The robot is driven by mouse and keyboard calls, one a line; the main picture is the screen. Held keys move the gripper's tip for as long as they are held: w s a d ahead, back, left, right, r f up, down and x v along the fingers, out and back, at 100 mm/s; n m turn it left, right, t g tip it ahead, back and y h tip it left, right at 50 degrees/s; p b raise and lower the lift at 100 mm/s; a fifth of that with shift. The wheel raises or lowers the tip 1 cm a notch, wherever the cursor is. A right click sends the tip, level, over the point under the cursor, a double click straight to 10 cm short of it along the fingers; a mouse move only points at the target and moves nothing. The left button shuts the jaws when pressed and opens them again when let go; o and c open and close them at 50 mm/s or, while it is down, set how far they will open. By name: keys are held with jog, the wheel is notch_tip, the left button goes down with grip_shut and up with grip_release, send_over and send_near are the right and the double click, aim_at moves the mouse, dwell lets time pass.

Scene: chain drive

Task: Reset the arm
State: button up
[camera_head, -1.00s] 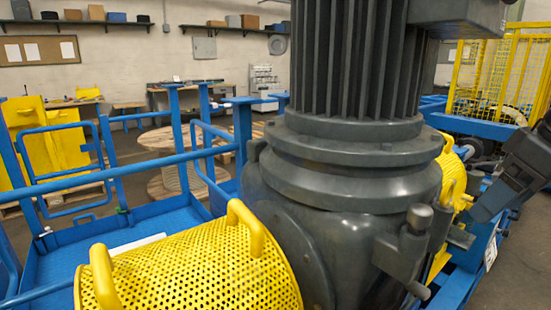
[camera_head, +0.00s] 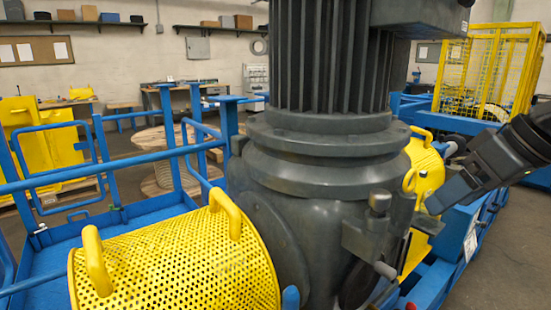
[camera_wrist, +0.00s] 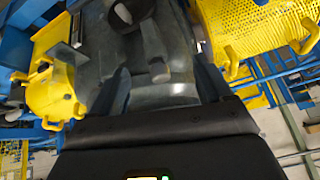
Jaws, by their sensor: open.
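My gripper (camera_head: 440,200) reaches in from the right edge of the head view, dark and angled down to the left, beside the gearbox and the far yellow guard. In the wrist view my gripper (camera_wrist: 165,80) has its two dark fingers spread apart, with nothing held between them. The grey gearbox (camera_head: 325,200), with a ribbed motor (camera_head: 335,60) on top, fills the middle of the head view. The gearbox housing (camera_wrist: 175,60) also shows beyond the fingers in the wrist view. Whether the fingers touch anything is unclear.
A perforated yellow guard (camera_head: 175,265) with handles stands at the front left, and another yellow guard (camera_head: 425,160) is behind the gearbox. Blue railings (camera_head: 110,170) stand at the left. A yellow mesh cage (camera_head: 485,70) is at the back right. Open floor (camera_head: 510,240) lies at the right.

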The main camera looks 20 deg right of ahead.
jog(key=w+a+f+m+t+y, duration=0.25)
jog(key=a+t, duration=0.25)
jog(key=a, duration=0.3)
jog(key=w+a+f+m+t+y, duration=0.2)
jog(key=w+a+t, duration=0.2)
jog(key=a, duration=0.5)
jog(key=s+a+f+m+h, duration=0.35)
jog(key=s+f+h, duration=0.35)
jog(key=s+f, duration=1)
jog(key=s+d+n, duration=0.3)
jog(key=s+n, duration=0.3)
jog(key=s, duration=1.3)
jog(key=shift+s+d+r+n, duration=0.15)
jog(key=shift+s+r+n, duration=0.15)
jog(key=shift+r+n, duration=0.1)
